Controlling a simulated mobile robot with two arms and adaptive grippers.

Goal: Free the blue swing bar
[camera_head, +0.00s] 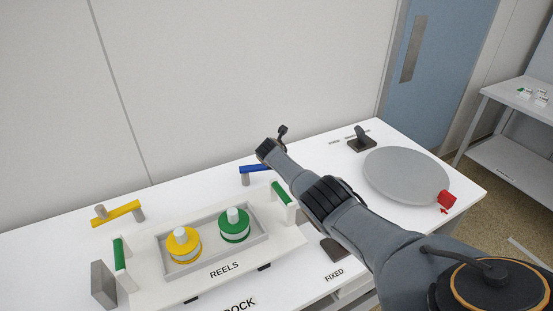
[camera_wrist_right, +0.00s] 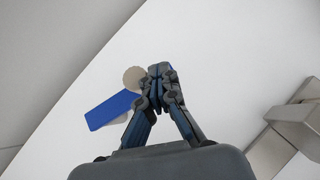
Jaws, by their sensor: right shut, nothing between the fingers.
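The blue swing bar (camera_head: 255,168) shows at the back of the white table in the head view. A grey post (camera_head: 245,180) stands under its left end; its right end is hidden behind my right arm. In the right wrist view, the blue bar (camera_wrist_right: 113,108) lies left of my right gripper (camera_wrist_right: 157,84), partly covered by a finger. A round grey post top (camera_wrist_right: 133,77) is close beside the fingertips; I cannot tell whether they touch. My right gripper is shut and empty; the head view does not show its fingers clearly. My left gripper is not in view.
A yellow bar (camera_head: 118,213) stands at the back left. The reel tray (camera_head: 210,257) holds yellow and green reels between green handles.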

